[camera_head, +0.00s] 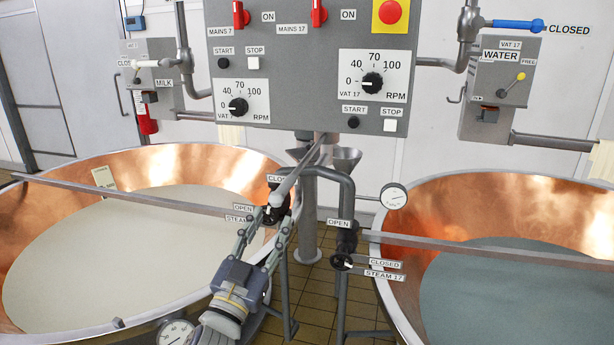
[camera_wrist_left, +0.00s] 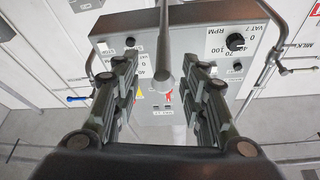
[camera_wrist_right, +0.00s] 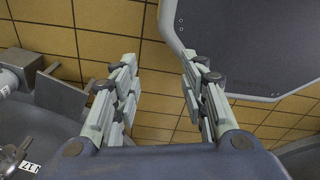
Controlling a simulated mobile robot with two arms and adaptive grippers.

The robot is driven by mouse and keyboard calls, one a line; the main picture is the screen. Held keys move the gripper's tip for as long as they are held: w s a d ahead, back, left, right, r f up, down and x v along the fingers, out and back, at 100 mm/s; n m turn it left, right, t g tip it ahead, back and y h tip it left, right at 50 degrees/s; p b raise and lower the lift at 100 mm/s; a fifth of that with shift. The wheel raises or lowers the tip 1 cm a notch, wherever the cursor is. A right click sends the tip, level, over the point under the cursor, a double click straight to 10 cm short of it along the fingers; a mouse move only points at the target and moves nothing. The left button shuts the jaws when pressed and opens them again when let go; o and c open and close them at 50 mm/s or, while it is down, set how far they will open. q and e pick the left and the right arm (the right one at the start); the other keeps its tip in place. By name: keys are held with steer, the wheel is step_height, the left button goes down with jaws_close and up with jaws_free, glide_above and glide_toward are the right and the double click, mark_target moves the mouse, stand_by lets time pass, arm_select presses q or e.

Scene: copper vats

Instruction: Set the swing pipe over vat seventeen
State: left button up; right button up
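The swing pipe (camera_head: 304,167) is a thin grey tube slanting down from under the control panel to a thicker pale end, left of the panel's middle. Vat seventeen (camera_head: 455,205) is the right copper vat, with blue-grey liquid. My left gripper (camera_head: 264,226) is open near the pipe's pale end, beside the right rim of the left vat. In the left wrist view the swing pipe (camera_wrist_left: 163,50) shows between the spread fingers, with gaps on both sides; I cannot tell its depth. My right gripper (camera_wrist_right: 160,85) is open and empty above the tiled floor, outside the head view.
The left copper vat (camera_head: 205,165) holds whitish liquid. The control panel (camera_head: 300,75) hangs above the gap between vats. A bent dark steam pipe (camera_head: 347,195) with black valve knobs (camera_head: 341,262) stands there. Flat bars (camera_head: 490,247) cross both vats. A dial gauge (camera_head: 394,196) sits by vat seventeen's rim.

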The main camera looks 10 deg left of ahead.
mark_target(289, 178)
arm_select(q)
steer(key=w+r+p, duration=0.1)
steer(key=w+r, duration=0.2)
steer(key=shift+w+a+p, duration=0.15)
steer(key=shift+w+p, duration=0.05)
steer(key=shift+p, duration=0.2)
steer(key=x, duration=0.2)
steer(key=p+x, duration=0.1)
steer(key=x, duration=0.1)
steer(key=shift+w+d+f, duration=0.1)
steer(key=shift+w+d, duration=0.1)
steer(key=shift+w, duration=0.15)
steer(key=shift+p+x, duration=0.3)
steer(key=shift+x, duration=0.5)
steer(key=shift+a+f, duration=0.1)
arm_select(e)
steer(key=r, duration=0.3)
steer(key=shift+s+a+r, duration=0.15)
steer(key=shift+s+r, duration=0.15)
steer(key=shift+s, duration=0.05)
arm_select(q)
steer(key=c, duration=0.9)
jaws_close()
arm_select(e)
steer(key=shift+s, duration=0.3)
